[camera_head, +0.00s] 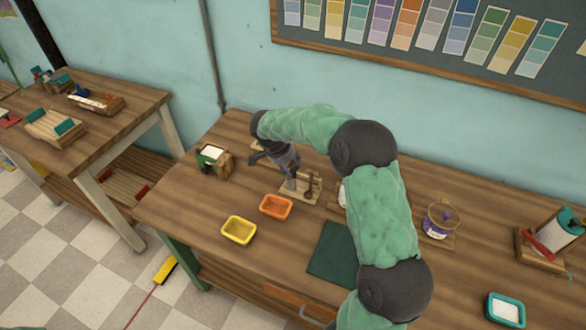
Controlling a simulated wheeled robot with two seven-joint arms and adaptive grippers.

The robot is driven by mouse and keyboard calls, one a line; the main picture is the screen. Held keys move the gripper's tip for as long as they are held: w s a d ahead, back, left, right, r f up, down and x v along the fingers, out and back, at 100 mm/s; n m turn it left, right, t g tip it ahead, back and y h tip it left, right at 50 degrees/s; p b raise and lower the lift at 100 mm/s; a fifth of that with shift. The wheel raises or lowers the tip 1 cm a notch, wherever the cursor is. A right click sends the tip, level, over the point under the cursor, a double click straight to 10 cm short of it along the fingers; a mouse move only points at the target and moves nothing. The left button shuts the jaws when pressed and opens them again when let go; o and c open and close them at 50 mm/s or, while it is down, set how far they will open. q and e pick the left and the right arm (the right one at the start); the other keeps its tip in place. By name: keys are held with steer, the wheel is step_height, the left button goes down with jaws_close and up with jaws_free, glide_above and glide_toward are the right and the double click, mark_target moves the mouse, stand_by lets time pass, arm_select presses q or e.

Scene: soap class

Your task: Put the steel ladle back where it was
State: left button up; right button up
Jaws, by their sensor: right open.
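My right arm arches over the table from the bottom, and its open gripper (272,170) points down at the back, left of the middle. Just below and beside it lies a small wooden board (299,197) with a dark brown upright piece (309,186) on it. One finger is close over this board; I cannot tell whether it touches. I cannot make out the steel ladle for certain; it may be hidden among the gripper fingers. My left gripper is not in view.
An orange tray (276,208) and a yellow tray (238,231) stand in front of the board. A dark green mat (332,255) lies right of them. Bare tabletop lies at the front left.

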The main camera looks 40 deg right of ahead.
steer(key=p+v, duration=0.1)
steer(key=v, duration=0.5)
